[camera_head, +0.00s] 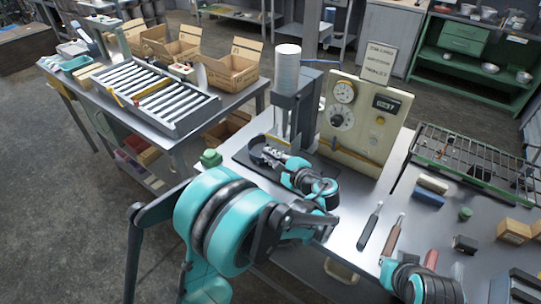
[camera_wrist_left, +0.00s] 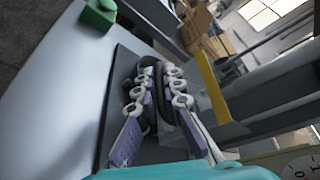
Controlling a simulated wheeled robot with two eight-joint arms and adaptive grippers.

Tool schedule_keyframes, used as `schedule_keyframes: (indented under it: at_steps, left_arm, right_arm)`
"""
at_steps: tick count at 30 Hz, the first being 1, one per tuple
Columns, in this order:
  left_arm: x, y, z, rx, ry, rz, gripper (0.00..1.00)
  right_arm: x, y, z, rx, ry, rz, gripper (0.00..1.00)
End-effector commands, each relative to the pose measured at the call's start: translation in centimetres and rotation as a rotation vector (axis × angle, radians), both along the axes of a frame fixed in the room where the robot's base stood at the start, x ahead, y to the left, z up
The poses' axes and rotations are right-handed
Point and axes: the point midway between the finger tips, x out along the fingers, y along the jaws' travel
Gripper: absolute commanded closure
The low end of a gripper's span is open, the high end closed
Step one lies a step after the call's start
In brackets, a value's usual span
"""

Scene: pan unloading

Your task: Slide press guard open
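The press (camera_head: 292,103) stands on the metal table in the middle of the head view, on a dark base. Its clear guard with a yellow edge strip (camera_wrist_left: 211,88) stands right of my left gripper in the wrist view; in the head view it is mostly hidden. My left gripper (camera_wrist_left: 162,72) is low at the press, beside the guard. Its fingertips point at a dark round thing (camera_wrist_left: 151,60). Whether they are apart or closed on something is unclear, and no clear hold on the guard shows. My right gripper is not in view.
A cream control panel (camera_head: 363,125) stands right of the press. A green block (camera_head: 211,158) sits at the table's left corner. Tools and a wire rack (camera_head: 476,162) are at the right. A roller table (camera_head: 155,92) with cardboard boxes stands behind left.

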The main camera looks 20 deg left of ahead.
Motion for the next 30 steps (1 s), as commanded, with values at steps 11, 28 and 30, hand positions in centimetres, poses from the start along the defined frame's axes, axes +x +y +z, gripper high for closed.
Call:
schedule_keyframes:
  at_steps: [11,28,30]
  left_arm:
    - [0.0,0.0,5.0,0.002,0.0,-0.001,1.0]
    - [0.0,0.0,9.5,0.0,0.0,0.0,1.0]
    - [0.0,0.0,9.5,0.0,0.0,0.0,0.74]
  right_arm:
    - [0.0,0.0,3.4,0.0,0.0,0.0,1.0]
    - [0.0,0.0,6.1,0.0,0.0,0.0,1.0]
    - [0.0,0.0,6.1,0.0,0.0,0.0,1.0]
